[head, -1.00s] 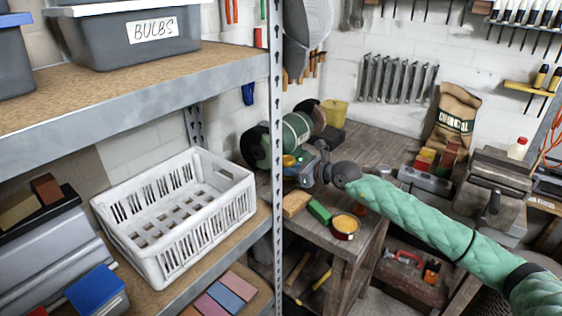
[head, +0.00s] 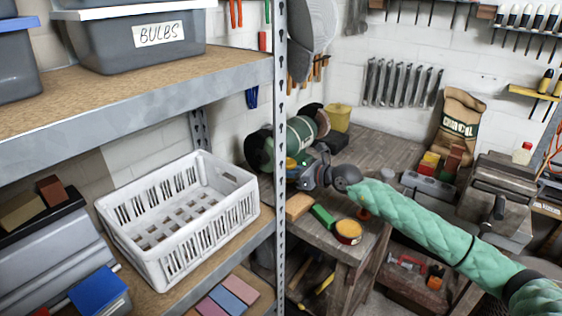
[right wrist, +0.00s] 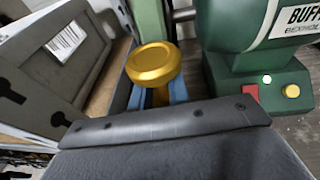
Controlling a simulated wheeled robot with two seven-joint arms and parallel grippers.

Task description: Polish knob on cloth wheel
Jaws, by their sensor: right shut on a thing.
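The gold round knob (right wrist: 153,64) sits between the blue fingertips of my right gripper (right wrist: 160,95) in the right wrist view. The gripper is shut on it, and the knob's face points up towards the camera. In the head view my right gripper (head: 298,172) is in front of the green buffer (head: 303,130), with a bit of the gold knob (head: 291,163) showing. A dark wheel (head: 259,151) is on the buffer's left end, partly behind the shelf post. I cannot tell whether the knob touches a wheel. My left gripper is not in view.
A shelf post (head: 279,200) stands close left of my right gripper. A white crate (head: 215,232) is on the shelf. The bench holds a tan block (head: 297,206), a green block (head: 322,216) and a round tin (head: 348,231). In the wrist view, the buffer base has a lit button (right wrist: 267,79).

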